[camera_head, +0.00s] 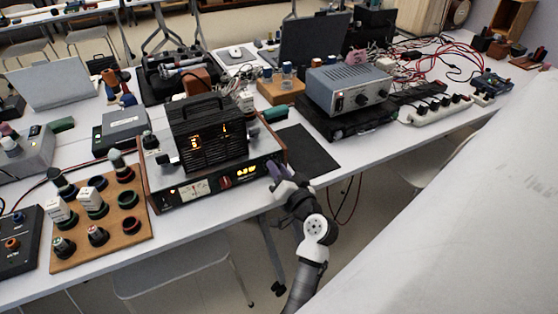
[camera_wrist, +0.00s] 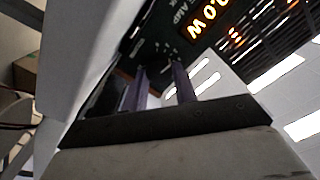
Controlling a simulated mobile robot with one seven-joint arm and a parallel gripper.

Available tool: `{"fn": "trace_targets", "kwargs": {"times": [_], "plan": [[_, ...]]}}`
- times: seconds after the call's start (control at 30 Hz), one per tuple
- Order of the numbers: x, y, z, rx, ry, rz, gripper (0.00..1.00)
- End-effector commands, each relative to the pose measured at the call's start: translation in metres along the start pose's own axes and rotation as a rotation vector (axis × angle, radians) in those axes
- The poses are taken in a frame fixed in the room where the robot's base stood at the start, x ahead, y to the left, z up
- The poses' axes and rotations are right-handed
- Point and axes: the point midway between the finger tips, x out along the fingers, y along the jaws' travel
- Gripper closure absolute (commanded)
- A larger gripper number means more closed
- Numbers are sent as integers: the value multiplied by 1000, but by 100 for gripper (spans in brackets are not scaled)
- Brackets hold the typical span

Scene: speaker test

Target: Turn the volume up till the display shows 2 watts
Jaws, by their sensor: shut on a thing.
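The amplifier (camera_head: 222,194) stands at the table's front edge, with a dark front panel, a white meter (camera_head: 195,189) and an orange lit display (camera_head: 246,170). Its digits are too small to read in the head view. In the wrist view the display (camera_wrist: 208,18) is cut off by the frame edge; a tilted 0 and W show. My gripper (camera_head: 274,168) is at the right end of the front panel. In the wrist view its two purple fingers (camera_wrist: 160,75) reach to the panel and are shut on the volume knob, which is mostly hidden between them.

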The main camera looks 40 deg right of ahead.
Motion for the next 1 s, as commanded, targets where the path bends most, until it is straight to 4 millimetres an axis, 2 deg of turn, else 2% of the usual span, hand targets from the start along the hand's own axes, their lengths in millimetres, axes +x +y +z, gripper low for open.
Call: {"fn": "trace_targets", "kwargs": {"times": [0.03,0.07,0.23,0.5,0.63,0.77,1.0], "plan": [[0,1,0,0,-1,1,95],[0,1,0,0,-1,1,71],[0,0,0,0,-1,1,50],[-1,0,0,-1,0,1,50],[-10,2,1,-1,1,3,50],[-33,3,2,-2,2,4,50],[-89,3,2,-2,1,5,50]]}}
